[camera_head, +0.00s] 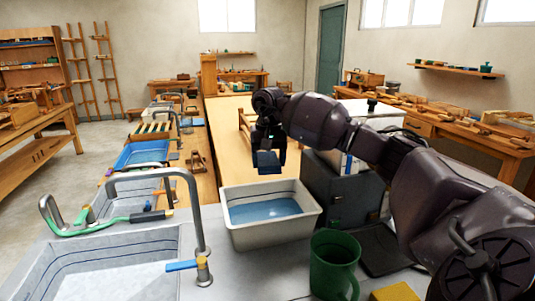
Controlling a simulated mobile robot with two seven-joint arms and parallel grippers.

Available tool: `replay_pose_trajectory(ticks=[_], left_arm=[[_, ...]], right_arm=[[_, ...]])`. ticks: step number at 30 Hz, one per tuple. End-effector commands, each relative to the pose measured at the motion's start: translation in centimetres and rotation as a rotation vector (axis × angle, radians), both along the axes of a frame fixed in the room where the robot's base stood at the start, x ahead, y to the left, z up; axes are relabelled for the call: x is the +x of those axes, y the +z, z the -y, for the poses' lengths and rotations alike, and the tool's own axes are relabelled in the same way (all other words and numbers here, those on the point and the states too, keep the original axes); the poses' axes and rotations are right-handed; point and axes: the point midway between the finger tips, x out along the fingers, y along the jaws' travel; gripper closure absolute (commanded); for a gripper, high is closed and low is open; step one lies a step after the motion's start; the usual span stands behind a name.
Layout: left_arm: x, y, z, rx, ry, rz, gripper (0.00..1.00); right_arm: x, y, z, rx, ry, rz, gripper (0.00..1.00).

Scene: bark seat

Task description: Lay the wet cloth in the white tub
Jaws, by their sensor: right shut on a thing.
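My right arm comes in from the right, and its dark gripper (268,152) points down above the back of the white tub (272,235). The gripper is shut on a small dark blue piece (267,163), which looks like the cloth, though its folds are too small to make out. The piece hangs above the tub's far rim, apart from it as far as I can tell. The tub stands upright on the grey counter, with a flat blue surface (264,211) inside; I cannot tell if this is water. My left gripper is not in view.
A sink (100,265) with a tall tap (195,215) lies left of the tub. A green mug (333,265) and a yellow block (395,293) stand at the front right. A grey box (342,190) stands close to the tub's right. Counter in front of the tub is clear.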

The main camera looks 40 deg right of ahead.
Motion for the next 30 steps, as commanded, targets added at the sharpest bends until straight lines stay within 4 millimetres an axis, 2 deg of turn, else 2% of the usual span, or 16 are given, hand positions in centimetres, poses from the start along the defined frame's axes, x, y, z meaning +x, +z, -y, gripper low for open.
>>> replay_pose_trajectory(ticks=[13, 30], left_arm=[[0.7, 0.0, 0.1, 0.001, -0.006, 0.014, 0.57], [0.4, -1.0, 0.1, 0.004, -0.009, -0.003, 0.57]], right_arm=[[0.0, -4.5, 0.0, 0.000, 0.000, -0.002, 0.58], [0.0, -10.0, 0.0, 0.002, 0.000, -0.002, 0.58]])
